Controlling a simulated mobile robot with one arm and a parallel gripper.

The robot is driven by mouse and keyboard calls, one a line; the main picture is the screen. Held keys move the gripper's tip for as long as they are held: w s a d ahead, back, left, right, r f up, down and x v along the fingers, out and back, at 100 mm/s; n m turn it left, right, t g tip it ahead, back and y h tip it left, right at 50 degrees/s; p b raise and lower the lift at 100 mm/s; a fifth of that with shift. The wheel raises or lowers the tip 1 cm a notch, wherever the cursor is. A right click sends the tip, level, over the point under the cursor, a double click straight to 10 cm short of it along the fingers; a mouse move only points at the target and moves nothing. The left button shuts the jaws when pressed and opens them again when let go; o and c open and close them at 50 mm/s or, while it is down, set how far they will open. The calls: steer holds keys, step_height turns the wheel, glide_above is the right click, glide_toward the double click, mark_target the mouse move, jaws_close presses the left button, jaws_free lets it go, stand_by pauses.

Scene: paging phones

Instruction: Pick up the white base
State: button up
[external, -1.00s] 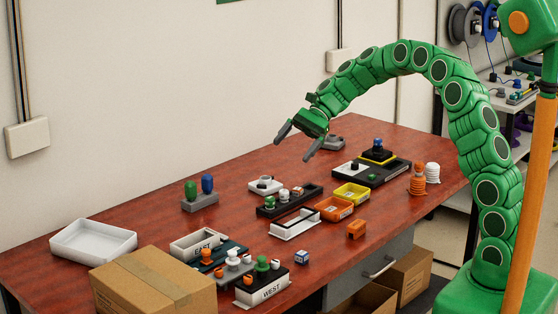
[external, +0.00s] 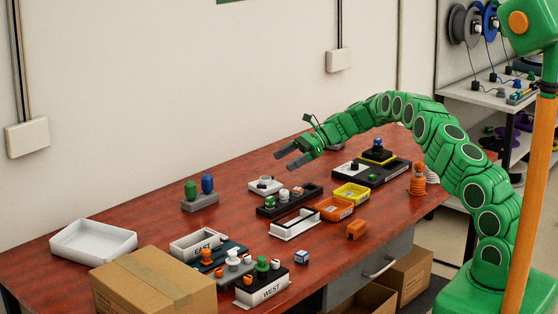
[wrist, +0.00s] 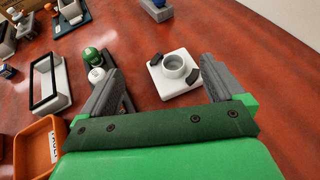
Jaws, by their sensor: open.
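The white base (external: 266,187) is a low square block with a round raised ring, lying flat on the red-brown table behind the long black tray. In the wrist view the white base (wrist: 172,84) shows between my fingers, nearer the right one, with dark grey pads at two sides of its ring. My gripper (external: 284,159) is open and empty, held above the table, up and to the right of the base in the external view. The wrist view shows my gripper (wrist: 157,70) with both grey fingers spread and the base apart from them.
The black tray (external: 268,211) with green and white pieces lies close in front of the base. A grey stand (external: 200,203) with green and blue pegs is to its left. A white frame (external: 294,224), orange bin (external: 334,209) and yellow bin (external: 352,194) are nearby. Table behind the base is clear.

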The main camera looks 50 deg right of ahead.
mark_target(272, 181)
steer(key=shift+m+t, duration=0.4)
steer(key=shift+m, duration=0.4)
steer(key=d+f, duration=0.1)
steer(key=w+d+f, duration=0.1)
steer(key=d+f, duration=0.1)
steer(key=shift+w+d+f, duration=0.1)
steer(key=shift+w+d, duration=0.1)
steer(key=shift+d, duration=0.1)
steer(key=shift+x, duration=3.9)
steer(key=shift+s+a, duration=0.1)
steer(key=shift+s, duration=0.1)
steer(key=c, duration=1.3)
